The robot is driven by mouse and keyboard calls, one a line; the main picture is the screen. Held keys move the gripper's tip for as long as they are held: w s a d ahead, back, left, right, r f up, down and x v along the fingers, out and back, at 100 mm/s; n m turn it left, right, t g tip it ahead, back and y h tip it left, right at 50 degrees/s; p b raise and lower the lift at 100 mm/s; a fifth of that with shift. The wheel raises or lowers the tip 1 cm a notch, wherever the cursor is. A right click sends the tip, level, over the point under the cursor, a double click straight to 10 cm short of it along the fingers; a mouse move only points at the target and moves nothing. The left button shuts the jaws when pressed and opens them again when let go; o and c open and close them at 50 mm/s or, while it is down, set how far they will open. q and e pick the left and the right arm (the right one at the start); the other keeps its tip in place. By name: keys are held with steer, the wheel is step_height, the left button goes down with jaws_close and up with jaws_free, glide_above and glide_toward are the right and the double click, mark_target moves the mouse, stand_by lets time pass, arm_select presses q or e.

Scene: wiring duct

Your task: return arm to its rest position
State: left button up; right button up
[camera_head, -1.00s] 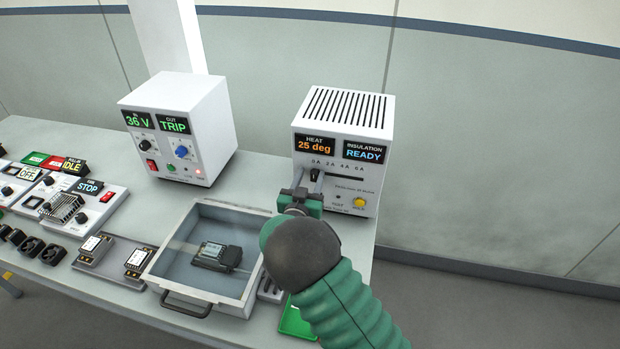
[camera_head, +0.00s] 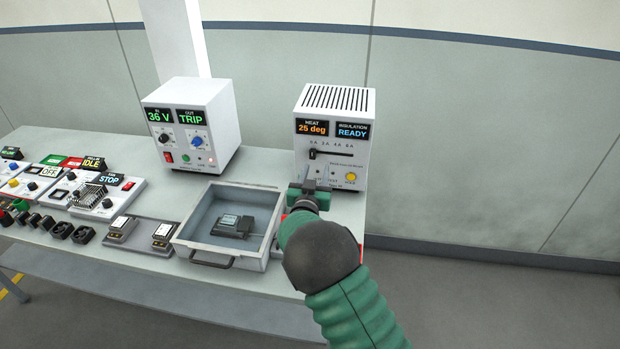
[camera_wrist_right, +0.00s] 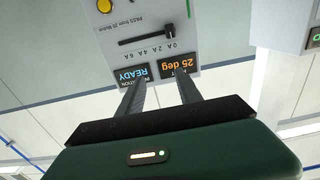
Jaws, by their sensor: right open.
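My right arm comes in from the lower right in the head view. Its gripper (camera_head: 309,187) is in front of the lower part of the white heat and insulation tester (camera_head: 338,170). In the right wrist view the two fingers of this gripper (camera_wrist_right: 160,92) are apart with nothing between them. The tester's panel (camera_wrist_right: 150,22) shows upside down beyond the fingertips, reading 25 deg and READY. A slider (camera_head: 313,154) on the panel sits at its left end, near the 0 A mark. My left gripper is not in view.
A grey open tray (camera_head: 280,240) holding a dark module (camera_head: 232,226) stands left of my arm. A white power supply (camera_head: 195,125) reading 36 V and TRIP stands behind it. Several small devices and fans crowd the table's left. Floor right of the table is clear.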

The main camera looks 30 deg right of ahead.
steer(key=s+a+f+n+g+y, duration=0.45)
steer(key=s+a+f+y, duration=0.35)
steer(key=s+a, duration=0.3)
steer(key=s+a+f+n+g+y, duration=0.1)
steer(key=s+a+f+g, duration=0.1)
steer(key=s, duration=1)
steer(key=s+a+f+n+g+y, duration=0.1)
steer(key=s+g, duration=0.4)
steer(key=s, duration=0.8)
steer(key=shift+a+f+n+y, duration=0.35)
steer(key=shift+a+f, duration=0.1)
steer(key=shift+f, duration=0.5)
steer(key=shift+s+g, duration=0.1)
steer(key=shift+g, duration=0.15)
